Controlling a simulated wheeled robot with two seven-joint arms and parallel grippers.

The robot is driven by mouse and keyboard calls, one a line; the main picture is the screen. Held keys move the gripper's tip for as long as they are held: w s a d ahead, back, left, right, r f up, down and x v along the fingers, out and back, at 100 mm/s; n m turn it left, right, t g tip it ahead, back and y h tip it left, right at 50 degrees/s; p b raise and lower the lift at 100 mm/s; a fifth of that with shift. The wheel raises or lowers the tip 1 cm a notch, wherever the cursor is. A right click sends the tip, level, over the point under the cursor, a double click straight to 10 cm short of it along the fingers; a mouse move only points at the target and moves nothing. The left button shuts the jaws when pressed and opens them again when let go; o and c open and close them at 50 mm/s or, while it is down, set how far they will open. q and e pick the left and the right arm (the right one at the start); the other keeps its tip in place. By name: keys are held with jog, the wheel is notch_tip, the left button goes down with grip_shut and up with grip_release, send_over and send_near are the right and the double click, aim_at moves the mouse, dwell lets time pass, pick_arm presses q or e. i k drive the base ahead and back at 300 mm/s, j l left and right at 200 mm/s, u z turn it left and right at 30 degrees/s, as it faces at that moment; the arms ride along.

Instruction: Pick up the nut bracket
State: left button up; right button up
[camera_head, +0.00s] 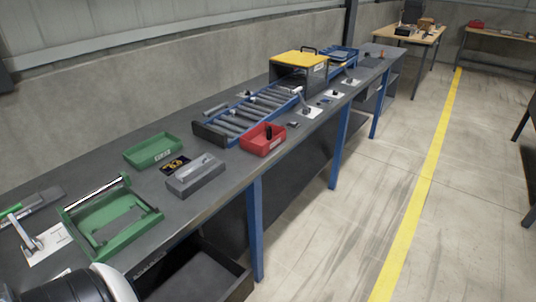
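I cannot tell for certain which part is the nut bracket. A small dark part (293,124) lies on the dark bench to the right of the red bin. A black piece with yellow-brown marks (175,165) lies between the green bin and a grey block. The grey block (196,180) has a lighter slim piece on its top. The red bin (262,146) has a small black upright thing at its rim. Neither gripper shows; a white and black rounded part of mine is at the bottom left.
A green bin (153,150) and a green fixture (110,222) stand on the long bench. A roller conveyor (245,116) leads into a yellow-topped box (299,70). An open dark drawer (200,280) juts out at the front. The floor right of the bench is clear.

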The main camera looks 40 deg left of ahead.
aim_at(189, 171)
jog(key=i+l+u, duration=0.15)
jog(key=i, duration=0.3)
jog(key=i+l+u, duration=0.1)
jog(key=i, duration=0.4)
jog(key=i+l+u, duration=0.15)
jog(key=i, duration=0.3)
jog(key=i+u, duration=0.2)
jog(key=u, duration=0.3)
jog(key=i+l+u, duration=0.2)
jog(key=u, duration=0.3)
jog(key=i+l+u, duration=0.15)
jog(key=u, duration=0.3)
jog(key=i+l+u, duration=0.15)
jog(key=l+u, duration=0.15)
jog(key=u, duration=0.2)
